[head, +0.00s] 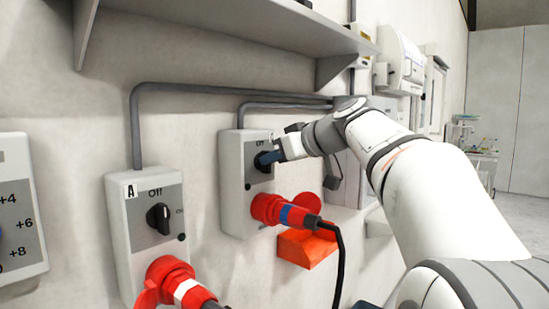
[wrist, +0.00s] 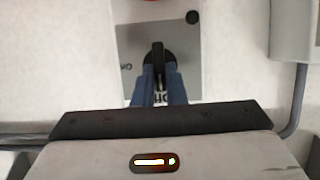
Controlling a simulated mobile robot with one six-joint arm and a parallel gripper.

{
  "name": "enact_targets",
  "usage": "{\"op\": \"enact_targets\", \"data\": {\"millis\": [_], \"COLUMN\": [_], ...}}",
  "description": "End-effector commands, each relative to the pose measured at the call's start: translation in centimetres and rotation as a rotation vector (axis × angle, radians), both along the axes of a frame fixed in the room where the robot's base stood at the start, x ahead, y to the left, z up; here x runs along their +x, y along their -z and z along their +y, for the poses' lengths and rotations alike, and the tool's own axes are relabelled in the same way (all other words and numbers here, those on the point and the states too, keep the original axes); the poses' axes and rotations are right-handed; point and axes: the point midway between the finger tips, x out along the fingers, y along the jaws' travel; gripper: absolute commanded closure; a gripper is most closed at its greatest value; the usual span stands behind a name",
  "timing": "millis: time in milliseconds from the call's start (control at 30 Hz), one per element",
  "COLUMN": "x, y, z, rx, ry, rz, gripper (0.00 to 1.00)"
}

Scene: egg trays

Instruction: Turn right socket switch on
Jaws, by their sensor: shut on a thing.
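The right socket box (head: 233,208) is a light grey wall unit with a grey face plate, a black rotary switch and a red plug below. My gripper (head: 268,158) is at this switch, its blue fingers shut on the knob and hiding most of it in the head view. In the wrist view the black switch knob (wrist: 158,57) stands upright between the fingertips of my gripper (wrist: 159,75). Lettering on the plate is partly covered by the fingers. The red plug (head: 285,213) with a blue band sits in the box's lower socket.
A left socket box (head: 119,220) marked A has its own black knob (head: 159,218) and red plug (head: 180,285). A grey shelf (head: 225,25) overhangs above. A black cable (head: 341,265) hangs from the right plug. A red-orange holder (head: 306,249) is below.

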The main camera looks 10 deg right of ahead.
Motion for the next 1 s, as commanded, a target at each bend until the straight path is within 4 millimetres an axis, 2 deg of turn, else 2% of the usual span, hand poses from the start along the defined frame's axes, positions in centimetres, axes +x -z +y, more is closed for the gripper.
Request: {"op": "enact_targets", "data": {"millis": [367, 1000], "x": [0.12, 0.55], "y": [0.01, 0.29], "z": [-0.31, -0.96], "rx": [0.077, 0.535], "ry": [0.002, 0.003], "rz": [0.057, 0.39], "gripper": [1.0, 1.0]}}
